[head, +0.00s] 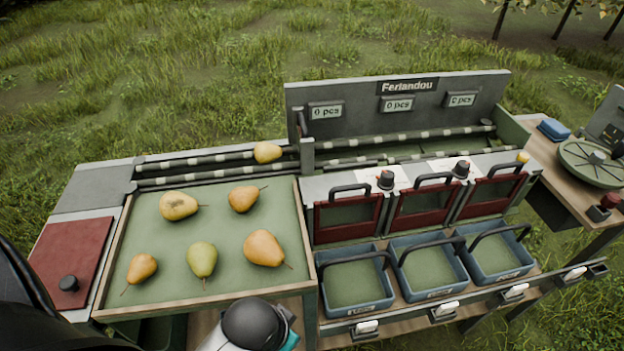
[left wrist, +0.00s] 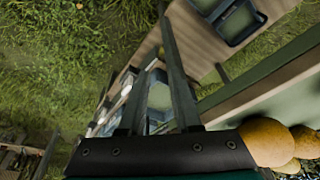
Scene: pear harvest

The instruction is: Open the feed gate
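The feed gate appears to be the grey upright post (head: 307,156) with a dark handle (head: 302,123) on top, at the left end of the sorting section. It stands upright across the end of the roller lane (head: 210,164). One yellow pear (head: 267,152) lies on the rollers just left of it. My left gripper (left wrist: 157,45) shows in the left wrist view with its two dark fingers apart and nothing between them. Its fingers are hidden in the head view, and neither gripper touches the gate there.
A green tray (head: 222,223) holds several pears. Right of it are three red-framed gates (head: 347,218) with handles, and blue crates (head: 357,285) below. A grey panel (head: 350,105) with counters reading 0 pcs stands behind. A red plate (head: 70,255) lies at left.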

